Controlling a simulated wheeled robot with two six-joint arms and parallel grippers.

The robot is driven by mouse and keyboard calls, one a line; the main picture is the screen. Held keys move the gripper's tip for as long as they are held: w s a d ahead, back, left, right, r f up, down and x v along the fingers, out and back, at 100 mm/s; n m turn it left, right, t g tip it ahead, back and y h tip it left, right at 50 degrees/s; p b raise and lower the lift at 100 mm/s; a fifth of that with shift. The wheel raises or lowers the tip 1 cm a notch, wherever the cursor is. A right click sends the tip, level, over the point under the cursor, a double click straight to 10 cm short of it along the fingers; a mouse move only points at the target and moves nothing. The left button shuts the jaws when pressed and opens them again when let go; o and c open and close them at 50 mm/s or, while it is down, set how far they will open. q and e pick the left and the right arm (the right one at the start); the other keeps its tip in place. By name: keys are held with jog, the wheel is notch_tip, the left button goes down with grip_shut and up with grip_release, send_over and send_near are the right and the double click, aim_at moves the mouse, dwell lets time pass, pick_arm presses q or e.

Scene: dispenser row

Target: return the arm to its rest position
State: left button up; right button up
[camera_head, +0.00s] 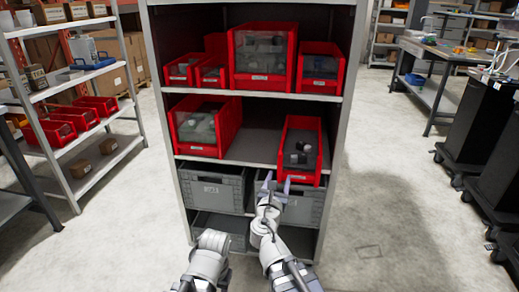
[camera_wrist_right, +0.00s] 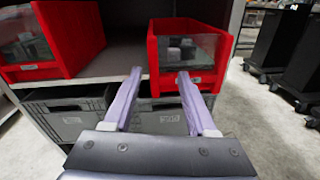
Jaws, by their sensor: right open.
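My right gripper (camera_head: 277,184) is in front of the shelf unit, just below the front of a red bin on the middle shelf. In the right wrist view its two pale purple fingers (camera_wrist_right: 158,78) stand apart with nothing between them. The red bin (camera_head: 291,178) has a clear front and dark items inside; it also shows in the wrist view (camera_wrist_right: 152,62). My left arm shows at the bottom centre of the head view, but its gripper fingers cannot be made out.
The shelf unit (camera_head: 350,60) holds several red bins, including a large one (camera_head: 236,120) at middle left. Grey crates (camera_head: 212,190) stand below. A side rack (camera_head: 75,195) is at left; a workbench (camera_head: 445,50) and black carts (camera_head: 480,120) are at right. The floor (camera_head: 375,220) between is clear.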

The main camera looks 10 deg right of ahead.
jog(key=s+f+m+g, duration=0.9)
jog(key=f+m, duration=0.4)
jog(key=m, duration=0.3)
jog(key=s+a+f+m+g+y, duration=0.2)
jog(key=s+a+f+m+g, duration=0.2)
jog(key=s+m, duration=0.15)
jog(key=s+a+f+m+g+y, duration=0.3)
jog(key=s+a+f+m, duration=0.15)
jog(key=s, duration=0.25)
notch_tip(320, 180, up, 27)
jog(key=s+a+p, duration=0.1)
jog(key=p, duration=2.5)
jog(key=shift+s+f+g, duration=0.2)
jog(key=shift+s+g, duration=0.05)
jog(key=shift+g, duration=0.05)
jog(key=shift+a, duration=0.1)
